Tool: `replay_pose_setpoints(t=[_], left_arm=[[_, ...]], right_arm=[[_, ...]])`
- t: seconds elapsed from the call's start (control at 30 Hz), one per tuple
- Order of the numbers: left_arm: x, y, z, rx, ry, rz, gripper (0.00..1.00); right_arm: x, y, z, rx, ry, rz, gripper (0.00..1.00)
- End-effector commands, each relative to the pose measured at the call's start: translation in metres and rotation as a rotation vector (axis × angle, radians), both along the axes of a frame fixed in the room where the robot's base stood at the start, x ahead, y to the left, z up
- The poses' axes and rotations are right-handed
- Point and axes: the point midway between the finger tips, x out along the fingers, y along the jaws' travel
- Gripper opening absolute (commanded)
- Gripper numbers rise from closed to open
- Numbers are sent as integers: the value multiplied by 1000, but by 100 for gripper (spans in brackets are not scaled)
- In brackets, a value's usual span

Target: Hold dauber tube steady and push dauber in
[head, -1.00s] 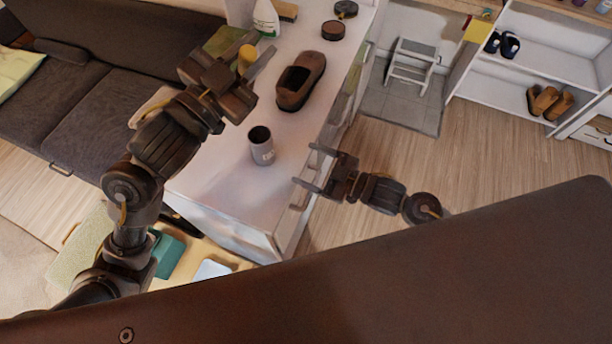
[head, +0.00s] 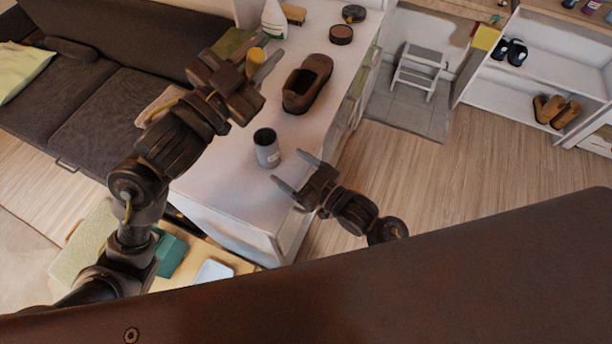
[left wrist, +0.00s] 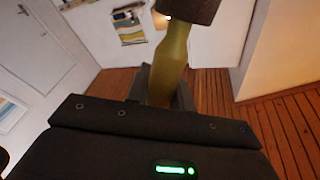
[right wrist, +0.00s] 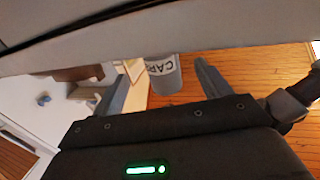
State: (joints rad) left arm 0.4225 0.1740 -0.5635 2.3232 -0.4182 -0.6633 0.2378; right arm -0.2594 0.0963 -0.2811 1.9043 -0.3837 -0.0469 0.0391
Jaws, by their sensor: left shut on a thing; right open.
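The dauber tube (head: 267,151) is a grey cylinder with a dark top, upright near the front of the white cabinet top. It also shows in the right wrist view (right wrist: 165,75) with large lettering. My right gripper (head: 289,168) is open just right of the tube, its fingers pointing at it, not visibly around it. My left gripper (head: 257,63) is shut on the dauber (head: 256,55), above the cabinet and farther back than the tube. In the left wrist view the dauber (left wrist: 172,60) has a yellow handle and a brown head.
A brown shoe (head: 306,84) stands behind the tube on the cabinet top (head: 222,188). A round dark tin (head: 341,34), a brush (head: 293,14) and a white bottle (head: 273,20) are farther back. A grey sofa (head: 110,80) is at left. Floor is open to the right.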

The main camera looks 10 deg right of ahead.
Motion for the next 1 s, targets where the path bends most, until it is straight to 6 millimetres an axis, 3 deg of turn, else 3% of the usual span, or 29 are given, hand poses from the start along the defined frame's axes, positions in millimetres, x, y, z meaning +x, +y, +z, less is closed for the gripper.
replay_pose_setpoints(t=[0.33,0.8,1.0], left_arm=[[0,0,0,0,0,0,0],[0,0,0,0,0,0,0],[0,0,0,0,0,0,0]], right_arm=[[42,34,1,1,-1,0,76],[51,41,0,-2,-1,1,76],[51,41,0,-1,-1,1,50]])
